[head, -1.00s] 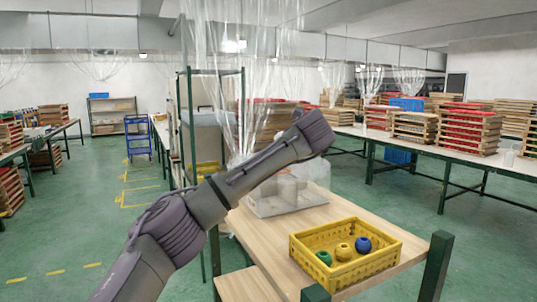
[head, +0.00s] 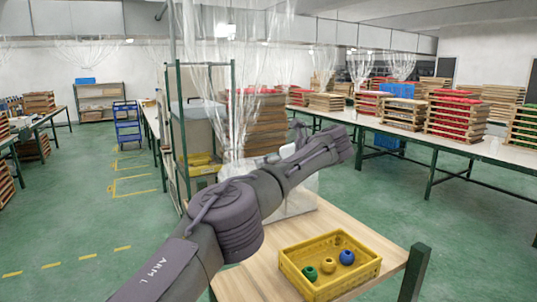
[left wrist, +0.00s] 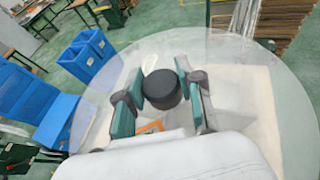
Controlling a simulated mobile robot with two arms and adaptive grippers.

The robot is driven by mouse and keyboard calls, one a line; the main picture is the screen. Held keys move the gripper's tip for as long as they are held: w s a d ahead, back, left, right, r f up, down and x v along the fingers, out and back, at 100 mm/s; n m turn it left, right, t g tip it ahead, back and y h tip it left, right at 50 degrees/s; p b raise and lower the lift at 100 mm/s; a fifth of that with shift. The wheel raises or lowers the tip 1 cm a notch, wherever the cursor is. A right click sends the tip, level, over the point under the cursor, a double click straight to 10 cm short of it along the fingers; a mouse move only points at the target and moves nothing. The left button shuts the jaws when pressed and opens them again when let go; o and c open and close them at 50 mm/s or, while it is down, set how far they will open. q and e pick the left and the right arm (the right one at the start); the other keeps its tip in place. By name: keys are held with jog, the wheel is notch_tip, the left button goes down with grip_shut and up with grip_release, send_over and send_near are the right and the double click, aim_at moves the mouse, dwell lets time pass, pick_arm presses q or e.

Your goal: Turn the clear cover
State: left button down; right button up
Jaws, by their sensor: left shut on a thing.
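The clear cover (left wrist: 245,110) is a round transparent disc with a black knob (left wrist: 161,88) at its middle. In the left wrist view my left gripper (left wrist: 163,91) has its two teal fingers on either side of the knob, shut on it. An orange mark and pale surfaces show through the disc. In the head view my left arm reaches over the wooden table and hides most of the cover; only a clear and whitish part (head: 300,197) shows behind the arm. The fingers are hidden there. My right gripper is in neither view.
A yellow basket (head: 330,287) with a green, a yellow and a blue ball stands on the wooden table (head: 245,280). A dark green post (head: 413,272) rises at its right corner. A shelf rack and hanging clear curtains (head: 235,90) stand behind. Blue bins (left wrist: 90,55) show in the wrist view.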

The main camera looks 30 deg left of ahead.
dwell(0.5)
pick_arm(q)
jog(key=c, duration=0.7)
grip_release()
jog(key=v, duration=1.2)
jog(key=shift+w+r, duration=0.1)
